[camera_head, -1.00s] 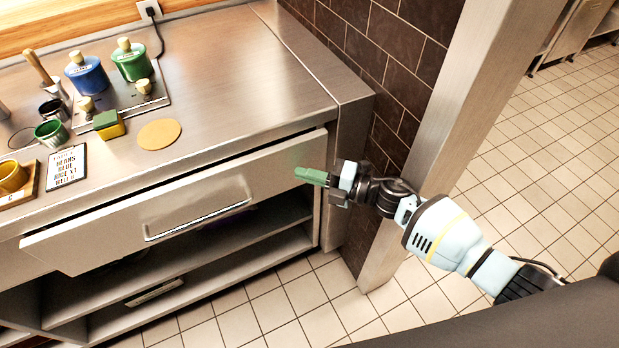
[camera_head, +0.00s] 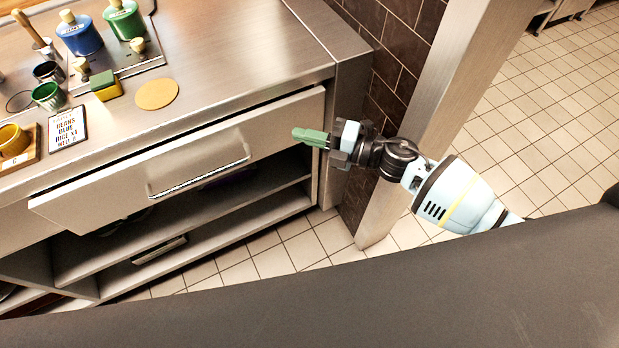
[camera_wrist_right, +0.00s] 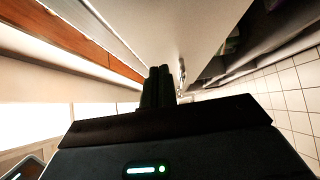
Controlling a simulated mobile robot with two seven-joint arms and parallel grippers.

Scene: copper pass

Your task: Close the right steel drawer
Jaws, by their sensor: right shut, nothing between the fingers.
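The right steel drawer (camera_head: 120,187) is a long steel front below the counter top. A dark gap shows along its top edge, so it stands a little out from the counter. Its bar handle (camera_head: 200,178) is at the middle of the front. My right gripper (camera_head: 297,133) is shut and empty, with green fingertips at the right end of the drawer front. I cannot tell whether they touch it. In the right wrist view the shut dark fingers (camera_wrist_right: 158,75) point along the pale drawer front (camera_wrist_right: 180,30). My left gripper is out of view.
The steel counter (camera_head: 230,60) holds a blue jar (camera_head: 80,38), a green jar (camera_head: 124,20), a sponge (camera_head: 104,86) and a round tan disc (camera_head: 157,94). Open shelves (camera_head: 230,220) lie under the drawer. A steel post (camera_head: 440,110) stands right of the counter, beside tiled floor.

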